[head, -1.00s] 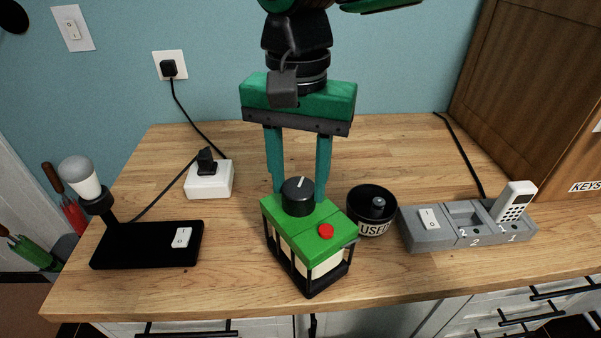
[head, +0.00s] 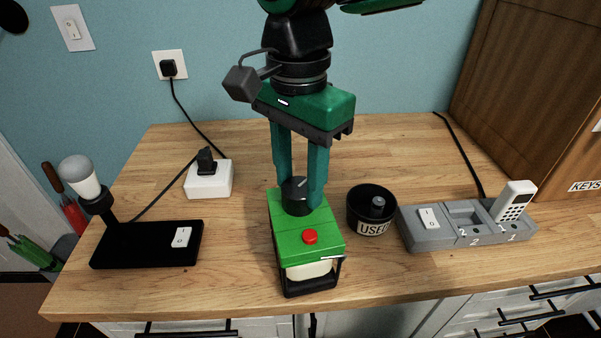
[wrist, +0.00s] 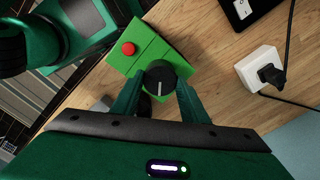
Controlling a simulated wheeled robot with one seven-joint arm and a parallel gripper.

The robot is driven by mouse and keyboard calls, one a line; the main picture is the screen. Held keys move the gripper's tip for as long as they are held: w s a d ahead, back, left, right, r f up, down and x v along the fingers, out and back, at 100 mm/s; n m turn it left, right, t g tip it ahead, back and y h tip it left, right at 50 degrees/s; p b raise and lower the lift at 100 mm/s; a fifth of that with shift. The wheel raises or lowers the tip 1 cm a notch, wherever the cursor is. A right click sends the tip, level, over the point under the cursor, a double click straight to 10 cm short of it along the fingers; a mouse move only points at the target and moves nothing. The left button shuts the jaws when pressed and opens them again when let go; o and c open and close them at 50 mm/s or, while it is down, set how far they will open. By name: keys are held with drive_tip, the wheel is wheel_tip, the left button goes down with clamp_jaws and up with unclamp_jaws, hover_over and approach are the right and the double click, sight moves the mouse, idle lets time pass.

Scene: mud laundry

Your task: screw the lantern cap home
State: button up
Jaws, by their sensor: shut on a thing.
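The lantern (head: 306,250) has a green top, a red button (head: 310,237) and a dark frame, and stands upright on the wooden counter. Its black round cap (head: 295,200) with a white line sits on the rear part of the green top. My gripper (head: 299,203) points down with its two fingers on either side of the cap, shut on it. In the wrist view the cap (wrist: 160,77) lies between the fingertips, its white line upright in the picture. The thread under the cap is hidden.
A black cup labelled USED (head: 372,214) holding a grey battery-like piece stands close right of the lantern. A grey tray (head: 450,235) with a white handset is farther right. A lamp base (head: 145,247) and a white plug box (head: 209,180) are to the left.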

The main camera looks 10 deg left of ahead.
drive_tip(key=shift+f+m, duration=0.1)
drive_tip(key=shift+m, duration=0.3)
drive_tip(key=shift+m, duration=1.4)
drive_tip(key=shift+m, duration=1.5)
clamp_jaws()
drive_tip(key=shift+m, duration=1.5)
